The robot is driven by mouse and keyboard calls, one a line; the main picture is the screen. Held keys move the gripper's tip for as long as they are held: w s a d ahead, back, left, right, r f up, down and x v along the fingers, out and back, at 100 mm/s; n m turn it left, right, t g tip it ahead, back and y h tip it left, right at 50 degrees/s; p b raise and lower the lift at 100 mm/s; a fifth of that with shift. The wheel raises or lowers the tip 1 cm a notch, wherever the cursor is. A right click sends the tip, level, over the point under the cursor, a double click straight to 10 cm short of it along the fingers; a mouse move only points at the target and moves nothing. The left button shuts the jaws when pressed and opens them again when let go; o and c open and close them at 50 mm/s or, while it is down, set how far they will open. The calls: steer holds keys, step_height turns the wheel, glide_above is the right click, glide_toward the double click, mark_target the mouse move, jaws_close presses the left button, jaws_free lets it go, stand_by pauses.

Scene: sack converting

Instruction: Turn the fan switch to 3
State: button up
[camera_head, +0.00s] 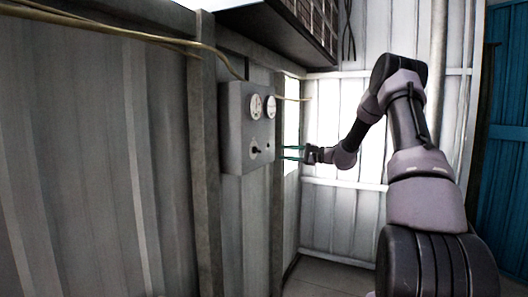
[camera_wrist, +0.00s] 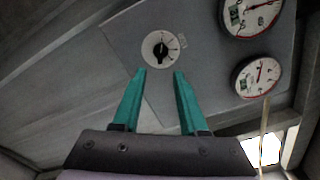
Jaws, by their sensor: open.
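The fan switch (camera_head: 255,149) is a small dark knob on a pale dial at the lower part of a grey control box (camera_head: 232,128) on the wall. In the wrist view the fan switch (camera_wrist: 161,50) shows as a black knob on a white round plate with marks around it; the numbers are too small to read. My gripper (camera_head: 286,152) is open, with two green fingers pointing at the box from the right. In the wrist view my gripper (camera_wrist: 158,73) has its fingertips apart, just below the knob in the picture, with nothing between them.
Two round gauges, a left one (camera_head: 255,106) and a right one (camera_head: 270,106), sit above the switch on the box. A cable (camera_head: 130,33) runs along the wall to the box. A wooden post (camera_head: 203,160) stands left of it. A dark overhead unit (camera_head: 285,30) hangs above.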

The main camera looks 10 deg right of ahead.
mark_target(259, 150)
steer(key=x, duration=1)
steer(key=shift+w+a, duration=0.2)
steer(key=shift+w, duration=0.15)
jaws_close()
